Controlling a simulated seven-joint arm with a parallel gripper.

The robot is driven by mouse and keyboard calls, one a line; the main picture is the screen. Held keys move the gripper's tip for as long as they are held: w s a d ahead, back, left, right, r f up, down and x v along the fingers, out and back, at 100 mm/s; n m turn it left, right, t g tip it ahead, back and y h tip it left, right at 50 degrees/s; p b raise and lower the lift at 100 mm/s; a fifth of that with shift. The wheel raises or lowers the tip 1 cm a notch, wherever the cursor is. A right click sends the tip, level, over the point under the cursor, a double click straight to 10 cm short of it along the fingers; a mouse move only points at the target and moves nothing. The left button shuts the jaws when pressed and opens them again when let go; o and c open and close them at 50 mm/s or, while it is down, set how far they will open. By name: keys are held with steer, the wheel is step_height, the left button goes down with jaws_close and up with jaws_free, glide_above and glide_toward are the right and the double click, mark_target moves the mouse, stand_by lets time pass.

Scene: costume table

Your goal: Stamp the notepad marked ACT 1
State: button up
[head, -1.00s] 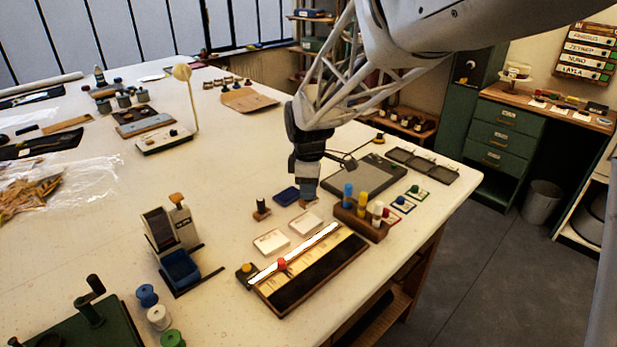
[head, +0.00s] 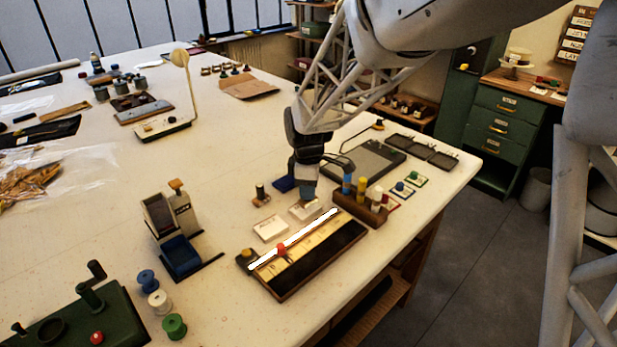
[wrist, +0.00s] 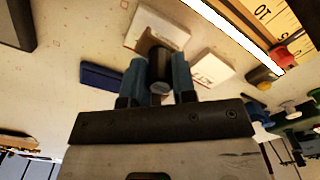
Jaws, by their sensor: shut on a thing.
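My gripper (head: 307,196) is shut on a stamp and points down over the right-hand white notepad (head: 298,212). The wrist view shows the stamp's dark round handle (wrist: 158,63) between the fingers, with its brown base overlapping that notepad (wrist: 172,25). I cannot tell whether the base touches the paper. A second white notepad (head: 270,229) lies to the left; it also shows in the wrist view (wrist: 213,66) with dark lettering too small to read surely. The marking on the notepad under the stamp is hidden. A dark blue ink pad (head: 284,184) lies just behind my gripper.
Another stamp (head: 260,196) stands left of the ink pad. A wooden holder (head: 358,207) with coloured cylinders stands close on the right. A long dark tray (head: 320,262) with a white strip and red knob lies in front. Bare table lies left of the notepads.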

steer(key=shift+f, duration=0.65)
steer(key=shift+f, duration=0.7)
stand_by(2.4)
steer(key=shift+r, duration=0.15)
steer(key=shift+r, duration=3.5)
